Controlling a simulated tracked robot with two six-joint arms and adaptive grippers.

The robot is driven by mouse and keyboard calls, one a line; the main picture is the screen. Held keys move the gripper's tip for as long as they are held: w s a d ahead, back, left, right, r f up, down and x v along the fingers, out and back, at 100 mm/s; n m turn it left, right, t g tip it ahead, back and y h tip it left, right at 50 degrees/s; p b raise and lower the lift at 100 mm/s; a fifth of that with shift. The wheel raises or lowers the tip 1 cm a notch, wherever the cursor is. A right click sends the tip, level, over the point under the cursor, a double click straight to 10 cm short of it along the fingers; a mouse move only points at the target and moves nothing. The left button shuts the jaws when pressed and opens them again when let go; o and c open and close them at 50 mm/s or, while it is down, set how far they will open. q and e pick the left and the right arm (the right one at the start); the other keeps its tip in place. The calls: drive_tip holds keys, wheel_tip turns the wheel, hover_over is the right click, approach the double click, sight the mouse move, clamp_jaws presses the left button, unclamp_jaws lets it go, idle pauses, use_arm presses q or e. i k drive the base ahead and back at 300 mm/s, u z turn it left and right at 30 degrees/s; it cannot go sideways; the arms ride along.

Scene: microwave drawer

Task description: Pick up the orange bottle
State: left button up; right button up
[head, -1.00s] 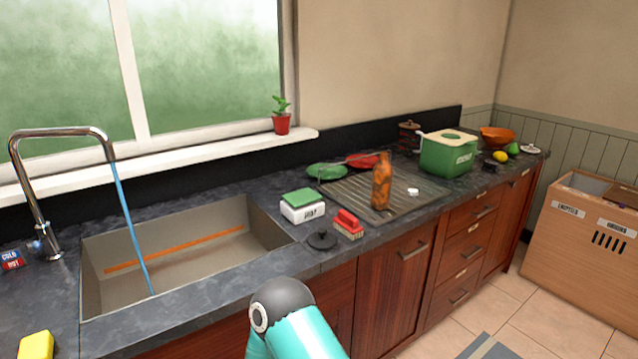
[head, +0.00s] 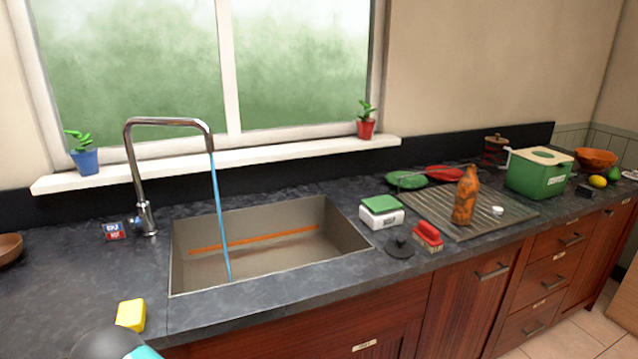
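The orange bottle (head: 466,197) stands upright on the ribbed draining board (head: 508,217), right of the sink. It has a narrow neck and a mottled orange body. Nothing is touching it from my side. Neither of my grippers shows in the head view. Only a dark rounded joint and a bit of teal of one of my arms show at the bottom left, far from the bottle.
Near the bottle are a red brush (head: 427,236), a black sink plug (head: 399,247), a green-lidded white box (head: 381,212), green (head: 408,179) and red (head: 446,174) plates and a green bread bin (head: 538,174). The sink (head: 270,245) has running water. A yellow sponge (head: 131,314) lies front left.

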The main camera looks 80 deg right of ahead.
sight(468, 186)
drive_tip(key=u, duration=0.3)
drive_tip(key=k, duration=2.05)
drive_tip(key=u, duration=0.9)
drive_tip(key=i, duration=0.15)
drive_tip(key=z, duration=3.25)
drive_tip(key=i, duration=0.35)
drive_tip(key=z, duration=0.65)
drive_tip(key=i, duration=0.5)
drive_tip(key=u, duration=0.2)
